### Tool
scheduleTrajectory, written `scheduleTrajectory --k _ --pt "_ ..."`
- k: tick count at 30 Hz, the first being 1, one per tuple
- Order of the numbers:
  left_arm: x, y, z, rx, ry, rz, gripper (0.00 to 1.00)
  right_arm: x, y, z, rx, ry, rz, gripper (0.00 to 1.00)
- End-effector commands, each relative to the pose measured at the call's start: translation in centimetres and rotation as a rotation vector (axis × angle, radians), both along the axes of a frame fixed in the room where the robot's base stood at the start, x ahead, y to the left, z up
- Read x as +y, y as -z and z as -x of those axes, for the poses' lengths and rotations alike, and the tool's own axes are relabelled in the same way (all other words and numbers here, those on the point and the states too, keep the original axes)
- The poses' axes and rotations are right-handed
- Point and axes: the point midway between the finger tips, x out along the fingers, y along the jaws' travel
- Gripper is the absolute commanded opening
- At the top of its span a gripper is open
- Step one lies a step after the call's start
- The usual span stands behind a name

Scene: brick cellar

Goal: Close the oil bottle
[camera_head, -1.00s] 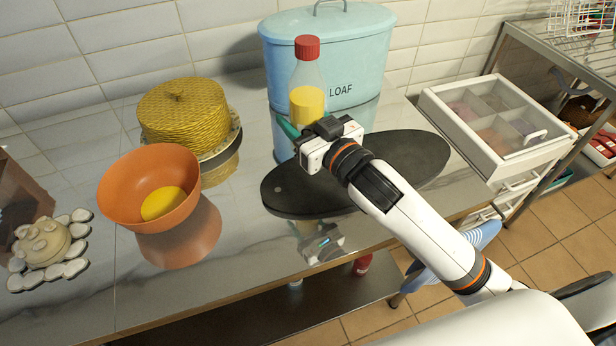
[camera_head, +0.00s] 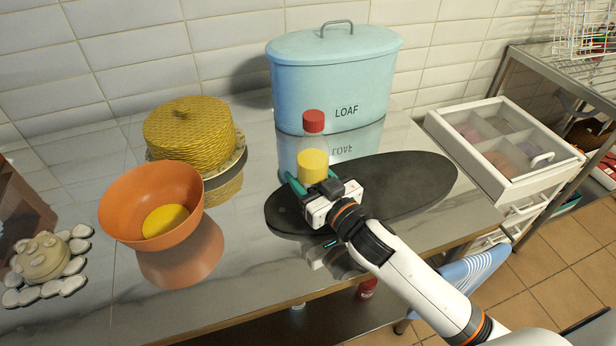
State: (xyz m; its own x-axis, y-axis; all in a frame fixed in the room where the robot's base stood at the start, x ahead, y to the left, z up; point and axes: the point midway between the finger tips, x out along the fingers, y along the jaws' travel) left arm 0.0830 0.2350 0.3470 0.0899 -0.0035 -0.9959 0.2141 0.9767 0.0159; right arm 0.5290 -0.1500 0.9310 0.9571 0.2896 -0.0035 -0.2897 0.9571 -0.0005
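The oil bottle (camera_head: 313,165) is clear, with yellow oil in its lower part and a red cap (camera_head: 314,121) on its top. It stands upright at the dark oval board, its base hidden by my gripper. How tightly the cap sits cannot be told. My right gripper (camera_head: 309,173) is low at the near side of the bottle. Its green fingers are on either side of the bottle, and the left fingertip looks apart from it, so the gripper seems open. My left gripper is out of view.
The dark oval board (camera_head: 410,180) lies under the gripper. A blue bread bin (camera_head: 330,85) stands behind. An orange bowl (camera_head: 130,205) and a yellow woven basket (camera_head: 190,135) are left. A white drawer box (camera_head: 470,150) is right. Bare counter lies in front of the bowl.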

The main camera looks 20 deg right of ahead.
Motion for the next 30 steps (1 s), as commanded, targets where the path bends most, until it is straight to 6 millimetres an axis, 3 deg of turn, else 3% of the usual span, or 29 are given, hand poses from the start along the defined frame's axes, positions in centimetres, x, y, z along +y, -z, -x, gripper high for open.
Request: scheduleTrajectory --k 13,14,17,27,30 --pt "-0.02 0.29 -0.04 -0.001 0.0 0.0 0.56 0.02 0.61 0.01 -0.003 -0.001 -0.002 0.0" --pt "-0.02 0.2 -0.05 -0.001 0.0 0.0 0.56 0.01 0.6 0.01 -0.001 0.0 -0.001 0.59" --pt "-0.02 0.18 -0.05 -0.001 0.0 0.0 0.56 0.01 0.58 0.01 -0.001 -0.001 -0.001 0.75" --pt "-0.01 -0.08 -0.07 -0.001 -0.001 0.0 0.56 0.01 0.15 0.0 -0.002 -0.001 0.0 0.76" --pt "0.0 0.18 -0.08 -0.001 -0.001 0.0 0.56 -0.26 0.39 0.97 0.0 -0.001 -0.001 0.76"
